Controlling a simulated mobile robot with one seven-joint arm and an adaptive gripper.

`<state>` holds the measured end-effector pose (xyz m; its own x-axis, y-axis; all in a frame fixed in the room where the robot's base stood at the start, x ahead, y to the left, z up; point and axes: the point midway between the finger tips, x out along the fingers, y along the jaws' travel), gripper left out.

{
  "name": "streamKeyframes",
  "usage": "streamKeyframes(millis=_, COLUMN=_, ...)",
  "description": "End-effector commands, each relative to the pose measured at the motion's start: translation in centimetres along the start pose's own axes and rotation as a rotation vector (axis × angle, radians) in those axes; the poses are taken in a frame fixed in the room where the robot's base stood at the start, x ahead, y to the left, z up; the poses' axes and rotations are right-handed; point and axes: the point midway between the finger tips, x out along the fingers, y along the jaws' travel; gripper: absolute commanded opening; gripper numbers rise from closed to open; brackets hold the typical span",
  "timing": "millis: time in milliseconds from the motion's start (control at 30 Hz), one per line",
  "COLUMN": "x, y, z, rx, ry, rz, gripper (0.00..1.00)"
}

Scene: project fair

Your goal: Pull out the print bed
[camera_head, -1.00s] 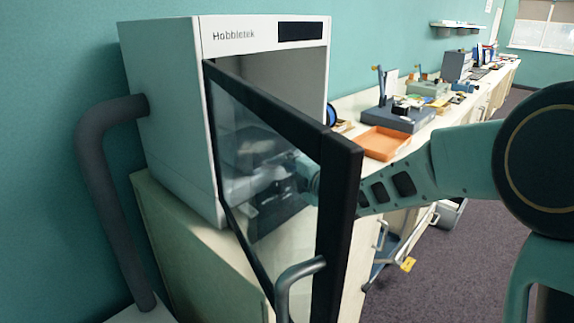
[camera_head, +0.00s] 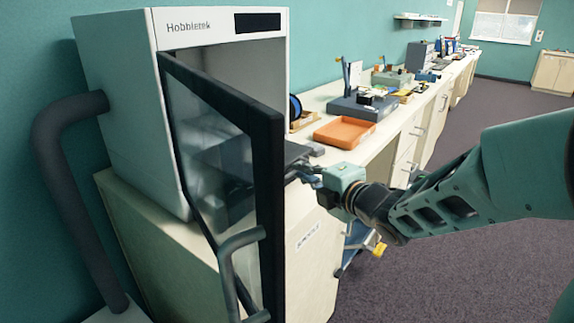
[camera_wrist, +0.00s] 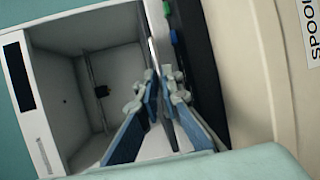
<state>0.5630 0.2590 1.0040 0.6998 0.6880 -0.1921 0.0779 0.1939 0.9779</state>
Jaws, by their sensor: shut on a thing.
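The white printer (camera_head: 118,100) stands on a cabinet with its framed glass door (camera_head: 268,190) swung open. The dark print bed (camera_head: 293,153) shows past the door's edge, sticking out of the printer's front; the rest is behind the door or inside. My gripper (camera_head: 306,172) is at the bed's front edge, beyond the door, and is shut on it. In the wrist view my gripper (camera_wrist: 160,78) has its blue-grey fingers close together in front of the printer's pale open chamber (camera_wrist: 85,85).
The door's frame and grey handle (camera_head: 232,265) stand close to the left of my gripper. An orange tray (camera_head: 344,132) and several tools lie on the counter behind. A labelled cabinet front (camera_head: 305,250) is below. Open carpet (camera_head: 450,260) lies to the right.

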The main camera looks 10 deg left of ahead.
Motion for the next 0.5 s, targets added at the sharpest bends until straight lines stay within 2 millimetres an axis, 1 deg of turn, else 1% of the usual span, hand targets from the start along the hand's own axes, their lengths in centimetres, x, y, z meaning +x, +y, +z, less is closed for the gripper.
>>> streamKeyframes(millis=33, x=-0.45, y=-0.10, z=0.24, rx=0.000, ry=-0.002, rz=-0.001, gripper=0.00)
streamKeyframes(millis=167, x=-0.97, y=-0.20, z=0.39, rx=0.000, ry=0.001, rz=0.000, gripper=0.00)
streamKeyframes(millis=500, x=-1.08, y=-0.22, z=0.41, rx=-0.001, ry=0.001, rz=0.001, gripper=0.00)
